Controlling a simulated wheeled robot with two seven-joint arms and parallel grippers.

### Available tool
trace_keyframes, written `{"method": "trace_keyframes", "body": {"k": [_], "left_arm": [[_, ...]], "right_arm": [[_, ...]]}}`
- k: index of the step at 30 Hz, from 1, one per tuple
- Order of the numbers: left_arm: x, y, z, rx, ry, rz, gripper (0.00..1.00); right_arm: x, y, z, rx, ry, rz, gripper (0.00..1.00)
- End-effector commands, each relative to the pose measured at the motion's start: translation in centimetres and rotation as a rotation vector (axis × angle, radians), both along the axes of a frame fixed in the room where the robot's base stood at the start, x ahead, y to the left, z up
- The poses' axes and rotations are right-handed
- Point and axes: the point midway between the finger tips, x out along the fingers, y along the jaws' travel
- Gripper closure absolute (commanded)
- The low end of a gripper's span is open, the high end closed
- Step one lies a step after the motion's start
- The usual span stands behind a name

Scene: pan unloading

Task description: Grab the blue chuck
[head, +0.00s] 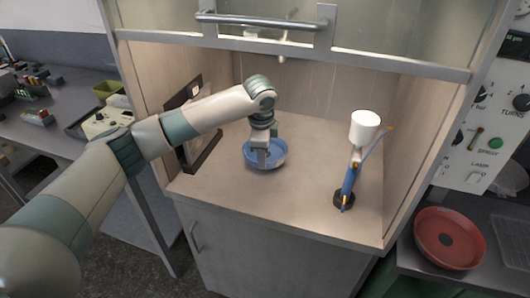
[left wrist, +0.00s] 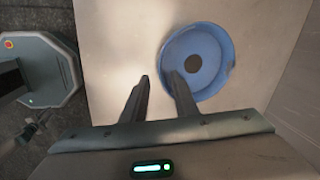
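The blue chuck (head: 280,157) is a shallow round dish lying on the cabinet's worktop. In the left wrist view the chuck (left wrist: 220,84) shows a dark round spot at its centre. My left gripper (head: 262,163) points down at the chuck and covers part of it in the head view.
A blue stand with a white cup (head: 364,128) stands on the worktop (head: 230,190) right of the chuck. A dark-framed panel (head: 203,150) leans at the left wall. The raised cabinet window has a handle (head: 265,20). A red dish (head: 432,236) lies outside, right.

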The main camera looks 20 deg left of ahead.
Motion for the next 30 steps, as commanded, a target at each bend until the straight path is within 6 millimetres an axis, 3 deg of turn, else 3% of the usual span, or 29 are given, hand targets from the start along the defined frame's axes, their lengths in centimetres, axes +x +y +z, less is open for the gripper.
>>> {"method": "trace_keyframes", "body": {"k": [3,9,23,24,27,30], "left_arm": [[0.3,0.0,-1.2,0.001,0.004,0.0,0.73],[0.7,0.1,-3.1,0.0,0.0,-0.001,0.73],[0.7,0.1,-3.3,0.0,0.0,-0.001,0.73],[0.7,0.1,-3.3,0.0,0.0,-0.001,0.76],[0.7,0.1,-3.3,0.0,0.0,-0.001,1.0],[0.7,0.1,-3.3,0.0,0.0,-0.001,1.0]], "right_arm": [[0.0,0.0,1.3,0.0,0.0,0.0,0.69],[0.0,0.0,1.7,0.0,0.0,0.0,0.69],[0.0,0.0,1.6,0.0,0.001,0.001,0.69],[0.0,0.0,1.6,0.0,0.001,0.001,0.69],[0.0,0.0,1.6,0.0,0.001,0.001,0.69],[0.0,0.0,1.6,0.0,0.001,0.001,0.69]]}}
